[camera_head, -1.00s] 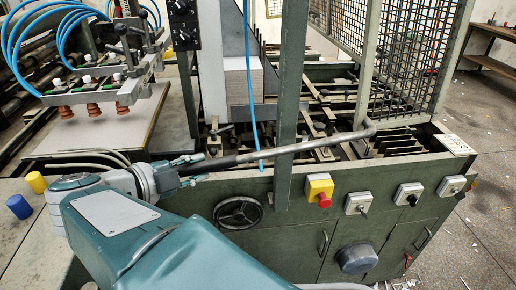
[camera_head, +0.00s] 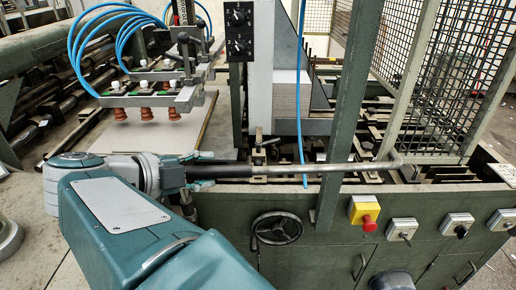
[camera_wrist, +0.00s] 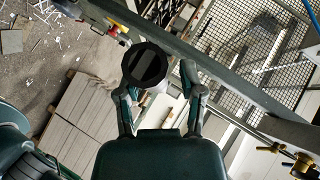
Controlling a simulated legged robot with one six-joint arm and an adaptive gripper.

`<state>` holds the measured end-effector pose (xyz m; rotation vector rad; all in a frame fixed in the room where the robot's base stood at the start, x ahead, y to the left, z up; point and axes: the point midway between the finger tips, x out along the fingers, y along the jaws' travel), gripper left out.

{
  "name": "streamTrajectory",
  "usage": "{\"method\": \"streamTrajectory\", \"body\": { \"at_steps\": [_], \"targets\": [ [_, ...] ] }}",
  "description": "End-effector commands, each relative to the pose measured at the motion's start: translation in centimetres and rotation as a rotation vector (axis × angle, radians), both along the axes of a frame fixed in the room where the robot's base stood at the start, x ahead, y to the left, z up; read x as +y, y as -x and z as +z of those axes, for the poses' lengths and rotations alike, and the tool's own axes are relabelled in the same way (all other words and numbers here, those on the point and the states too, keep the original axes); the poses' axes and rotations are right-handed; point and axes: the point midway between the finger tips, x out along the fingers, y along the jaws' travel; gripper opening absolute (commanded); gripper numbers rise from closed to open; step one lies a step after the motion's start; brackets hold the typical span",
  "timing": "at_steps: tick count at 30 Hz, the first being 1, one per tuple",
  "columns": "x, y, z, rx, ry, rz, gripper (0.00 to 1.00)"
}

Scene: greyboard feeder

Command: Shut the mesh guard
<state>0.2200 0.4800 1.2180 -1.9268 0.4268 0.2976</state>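The mesh guard (camera_head: 461,70) stands at the upper right of the head view, with dark wire mesh in a grey-green frame. Its mesh also shows at the upper right of the wrist view (camera_wrist: 262,48). A metal handle bar (camera_head: 335,167) runs nearly level from a bend by the guard's frame to a black grip (camera_head: 225,171). My gripper (camera_head: 213,168) is around the grip, one finger above and one below. In the wrist view the grip's round black end (camera_wrist: 146,66) lies left of centre between my gripper's fingers (camera_wrist: 160,85). A gap shows by the right finger, so they look open.
An upright green post (camera_head: 345,110) crosses behind the bar. Below are a handwheel (camera_head: 277,228), a yellow box with a red button (camera_head: 364,211) and several switches. Suction cups (camera_head: 147,114) and blue hoses stand at the left. The floor shows at the far right.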

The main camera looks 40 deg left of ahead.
Motion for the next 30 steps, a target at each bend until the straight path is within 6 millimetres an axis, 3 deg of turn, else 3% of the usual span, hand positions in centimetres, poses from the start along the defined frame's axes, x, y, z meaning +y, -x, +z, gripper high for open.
{"method": "streamTrajectory", "body": {
  "at_steps": [14, 24, 30],
  "targets": [
    [-0.5, -0.2, 0.7, 0.001, 0.000, -0.008, 0.67],
    [0.2, -0.1, 7.5, -0.005, -0.007, -0.002, 0.67],
    [0.5, -0.1, 9.3, -0.001, 0.005, -0.003, 0.67]
  ]
}}
